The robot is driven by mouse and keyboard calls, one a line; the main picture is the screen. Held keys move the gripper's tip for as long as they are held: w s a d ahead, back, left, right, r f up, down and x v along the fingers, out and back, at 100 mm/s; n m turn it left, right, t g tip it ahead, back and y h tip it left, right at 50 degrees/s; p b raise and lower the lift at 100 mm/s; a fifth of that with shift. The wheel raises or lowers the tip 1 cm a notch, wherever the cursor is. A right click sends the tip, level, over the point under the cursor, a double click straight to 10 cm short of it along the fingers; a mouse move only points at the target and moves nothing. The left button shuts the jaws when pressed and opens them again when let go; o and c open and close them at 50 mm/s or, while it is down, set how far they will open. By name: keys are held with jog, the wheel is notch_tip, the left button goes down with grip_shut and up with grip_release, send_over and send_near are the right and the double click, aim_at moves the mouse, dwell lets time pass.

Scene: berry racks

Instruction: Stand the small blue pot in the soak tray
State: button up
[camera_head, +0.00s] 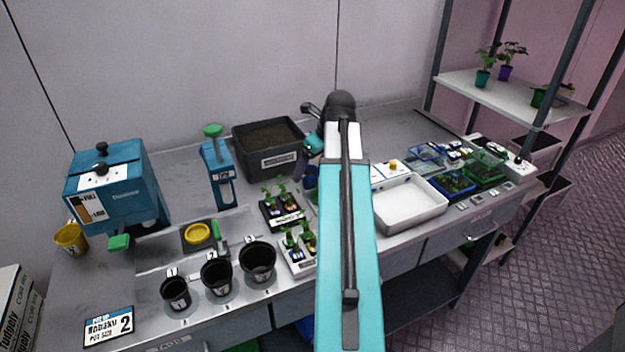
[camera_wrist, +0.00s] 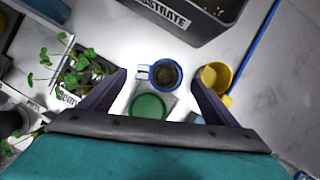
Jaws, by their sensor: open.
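The small blue pot (camera_wrist: 166,74), with a blue rim and dark soil inside, stands upright on the bench in the wrist view. A small white tag sits at its left side. In the head view it shows partly as a blue patch (camera_head: 311,178) beside my arm. My gripper (camera_wrist: 158,80) is open above it, with one dark finger on each side of the pot and nothing held. The height gap is hard to tell. The soak tray, probably the shallow white tray (camera_head: 435,212), stands right of my arm in the head view and looks empty.
A yellow pot (camera_wrist: 215,77) stands close to the right finger, and a green round item (camera_wrist: 148,108) is just below the blue pot. The dark substrate bin (camera_head: 298,145) is behind. Seedling trays (camera_head: 303,222) stand left. Blue and green punnets (camera_head: 452,186) lie beyond the white tray.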

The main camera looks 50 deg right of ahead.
aim_at(308, 171)
jog(key=shift+x, duration=1.75)
jog(key=shift+c, duration=0.2)
jog(key=c, duration=1.2)
jog(key=shift+r, duration=0.15)
jog(key=shift+r, duration=1.6)
jog(key=s, duration=0.5)
jog(key=s+a+r+b, duration=0.1)
jog(key=s, duration=0.4)
jog(key=s+a+b, duration=0.1)
jog(key=s, duration=0.5)
jog(key=shift+r, duration=0.25)
jog(key=shift+w, duration=0.15)
